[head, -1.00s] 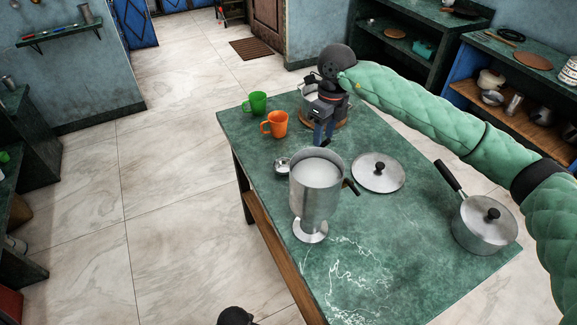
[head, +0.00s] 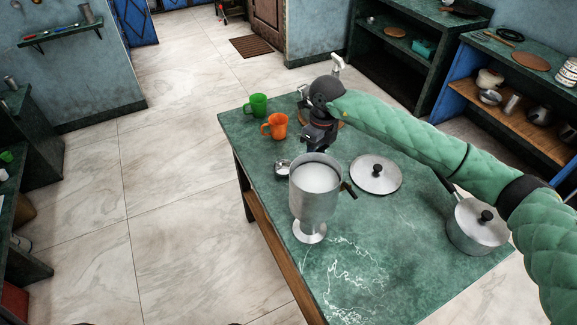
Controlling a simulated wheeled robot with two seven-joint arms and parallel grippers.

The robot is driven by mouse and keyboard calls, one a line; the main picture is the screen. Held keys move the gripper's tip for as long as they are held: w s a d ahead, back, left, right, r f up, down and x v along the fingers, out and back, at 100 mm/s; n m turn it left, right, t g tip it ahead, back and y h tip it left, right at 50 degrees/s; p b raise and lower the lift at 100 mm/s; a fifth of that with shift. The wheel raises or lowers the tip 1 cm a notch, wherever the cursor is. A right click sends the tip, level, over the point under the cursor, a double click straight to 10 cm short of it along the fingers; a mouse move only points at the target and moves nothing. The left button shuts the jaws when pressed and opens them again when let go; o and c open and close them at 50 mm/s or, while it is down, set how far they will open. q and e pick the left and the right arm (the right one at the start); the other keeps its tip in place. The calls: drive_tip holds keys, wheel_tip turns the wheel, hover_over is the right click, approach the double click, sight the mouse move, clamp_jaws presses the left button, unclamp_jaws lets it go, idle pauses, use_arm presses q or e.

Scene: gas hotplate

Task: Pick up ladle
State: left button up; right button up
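A small round metal bowl (head: 283,167) lies on the green table, left of the tall steel vessel (head: 314,190). It may be the ladle's bowl. A dark handle (head: 349,189) sticks out on the vessel's right side; I cannot tell whether it belongs to the bowl or the vessel. My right gripper (head: 318,147) points down just behind the vessel, right of the orange mug. Its fingertips are largely hidden, so its opening does not show. My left gripper is not in view.
The orange mug (head: 275,126) and green mug (head: 256,105) stand near the left edge. A loose lid (head: 376,175) lies right of the vessel. A lidded saucepan (head: 477,226) stands at the right, its handle under my forearm. The front of the table (head: 390,265) is clear.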

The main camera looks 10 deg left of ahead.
drive_tip(key=shift+f, duration=0.1)
clamp_jaws()
idle(0.3)
